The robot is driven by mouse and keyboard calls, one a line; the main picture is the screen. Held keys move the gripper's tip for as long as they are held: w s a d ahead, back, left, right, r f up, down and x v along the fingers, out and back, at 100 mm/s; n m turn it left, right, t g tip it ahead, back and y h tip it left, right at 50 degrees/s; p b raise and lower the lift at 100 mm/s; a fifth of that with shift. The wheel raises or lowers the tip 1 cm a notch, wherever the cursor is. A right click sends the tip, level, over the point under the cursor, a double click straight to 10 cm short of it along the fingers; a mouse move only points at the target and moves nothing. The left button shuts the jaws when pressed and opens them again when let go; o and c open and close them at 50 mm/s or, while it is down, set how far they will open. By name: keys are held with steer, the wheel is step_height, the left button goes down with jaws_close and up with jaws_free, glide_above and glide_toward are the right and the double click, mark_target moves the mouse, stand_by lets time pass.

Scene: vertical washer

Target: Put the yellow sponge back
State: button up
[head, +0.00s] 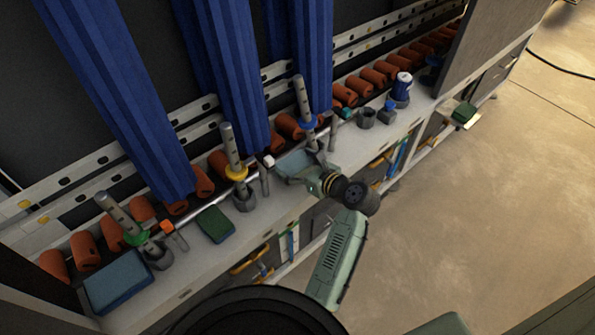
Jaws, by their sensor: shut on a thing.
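My gripper (292,166) reaches over the shelf from the front and is beside the base of the blue-ringed post (303,98). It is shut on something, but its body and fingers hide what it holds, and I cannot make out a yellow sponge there. A green-topped block, like a sponge (215,224), lies flat on the shelf to the left of my gripper. Another block with a green top and a pale edge (464,112) sits at the far right, beyond the shelf front. A larger blue-topped block (115,281) lies at the near left.
Blue strips (120,95) hang behind. A blue-and-white can (402,87) stands right. The floor (480,230) at right is open.

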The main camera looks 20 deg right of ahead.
mark_target(297, 174)
steer(key=shift+f, duration=1.7)
steer(key=shift+f, duration=0.1)
steer(key=o, duration=0.7)
steer(key=b+v, duration=0.1)
steer(key=v, duration=1.1)
